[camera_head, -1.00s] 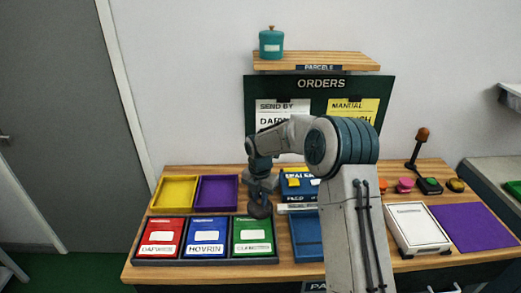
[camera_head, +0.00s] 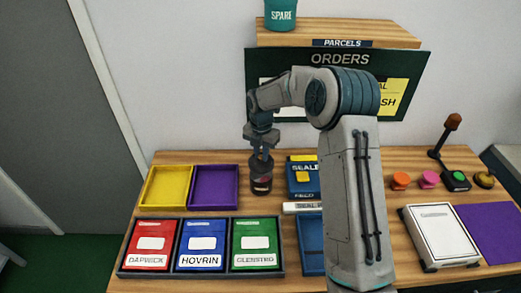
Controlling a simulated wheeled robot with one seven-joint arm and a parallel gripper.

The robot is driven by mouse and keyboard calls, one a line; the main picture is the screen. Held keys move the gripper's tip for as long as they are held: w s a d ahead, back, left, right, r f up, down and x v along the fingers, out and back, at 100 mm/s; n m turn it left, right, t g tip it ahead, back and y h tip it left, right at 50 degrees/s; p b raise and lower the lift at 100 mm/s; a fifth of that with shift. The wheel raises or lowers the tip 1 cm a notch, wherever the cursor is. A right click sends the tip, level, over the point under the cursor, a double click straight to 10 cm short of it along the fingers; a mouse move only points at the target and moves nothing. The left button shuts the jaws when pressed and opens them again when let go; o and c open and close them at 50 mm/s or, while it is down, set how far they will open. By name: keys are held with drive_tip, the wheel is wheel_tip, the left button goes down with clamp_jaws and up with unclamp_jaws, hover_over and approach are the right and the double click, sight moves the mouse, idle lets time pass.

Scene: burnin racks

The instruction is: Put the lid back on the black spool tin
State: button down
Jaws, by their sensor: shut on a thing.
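The black spool tin (camera_head: 261,183) is a small dark round tin with a reddish and pale label, upright just right of the purple tray. My gripper (camera_head: 260,152) points straight down directly over it. It is shut on a dark round piece, which looks like the lid (camera_head: 260,160), at the top of the tin. The fingers and the lid blend into one dark shape. I cannot tell whether the lid is seated on the tin or just above it.
Yellow tray (camera_head: 166,187) and purple tray (camera_head: 214,187) lie left of the tin. A dark rack (camera_head: 118,273) with red, blue and green boxes is in front. A blue-yellow box (camera_head: 302,178) stands close right. A teal tin (camera_head: 281,15) sits on the shelf (camera_head: 340,33).

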sight(261, 165)
drive_tip(key=shift+f+b, duration=1.7)
drive_tip(key=shift+f, duration=1.2)
drive_tip(key=shift+f, duration=0.15)
drive_tip(key=c, duration=0.8)
unclamp_jaws()
drive_tip(key=shift+o, duration=0.2)
drive_tip(key=shift+r+p, duration=2.4)
drive_tip(key=shift+r, duration=1.15)
